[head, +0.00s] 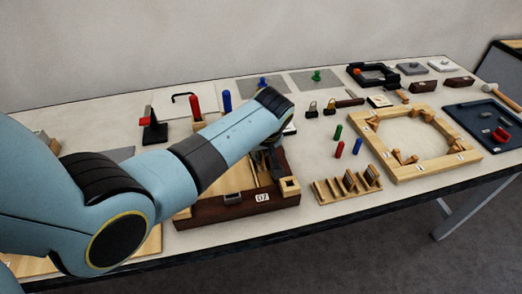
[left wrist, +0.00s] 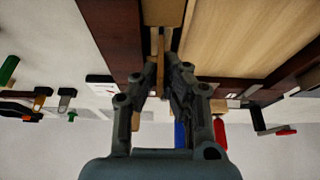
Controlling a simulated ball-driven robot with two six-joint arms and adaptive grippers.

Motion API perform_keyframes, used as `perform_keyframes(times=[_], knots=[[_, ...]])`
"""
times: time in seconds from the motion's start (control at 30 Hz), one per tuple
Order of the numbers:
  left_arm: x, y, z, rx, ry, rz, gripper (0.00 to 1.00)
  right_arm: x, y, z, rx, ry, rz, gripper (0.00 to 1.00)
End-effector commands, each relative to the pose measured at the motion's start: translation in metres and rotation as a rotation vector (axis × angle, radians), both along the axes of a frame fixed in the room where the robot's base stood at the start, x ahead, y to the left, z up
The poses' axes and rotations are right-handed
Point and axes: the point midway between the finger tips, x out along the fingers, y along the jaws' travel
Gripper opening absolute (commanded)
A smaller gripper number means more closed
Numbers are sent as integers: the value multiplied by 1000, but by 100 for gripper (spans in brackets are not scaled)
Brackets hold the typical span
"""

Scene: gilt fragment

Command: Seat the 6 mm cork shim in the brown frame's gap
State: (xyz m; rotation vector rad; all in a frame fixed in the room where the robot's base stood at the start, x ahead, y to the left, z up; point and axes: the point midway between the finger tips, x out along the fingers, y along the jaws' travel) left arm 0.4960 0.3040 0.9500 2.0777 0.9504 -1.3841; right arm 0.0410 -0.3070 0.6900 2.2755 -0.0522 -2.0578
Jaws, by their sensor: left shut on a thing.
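In the left wrist view the gripper (left wrist: 161,62) is shut on a thin tan strip, the cork shim (left wrist: 154,48), held edge-on between the fingertips. The shim's far end is at a narrow slot next to a tan block (left wrist: 163,12) and the brown frame (left wrist: 112,32). I cannot tell how deep it sits. The arm hides the gap in the head view. My right gripper is not in view.
A slotted wooden rack (head: 347,188) with several thin pieces stands right of the brown frame. A pale octagonal frame (head: 440,165) and a dark blue tray (head: 478,118) lie further right. Red (head: 195,107) and blue (head: 227,100) cylinders stand behind the arm.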

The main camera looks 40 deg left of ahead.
Motion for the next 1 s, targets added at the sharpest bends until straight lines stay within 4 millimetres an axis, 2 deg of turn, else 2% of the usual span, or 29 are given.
perform_keyframes(times=[1.0], knots=[[0,0,-21,0,1,0,0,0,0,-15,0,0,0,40]])
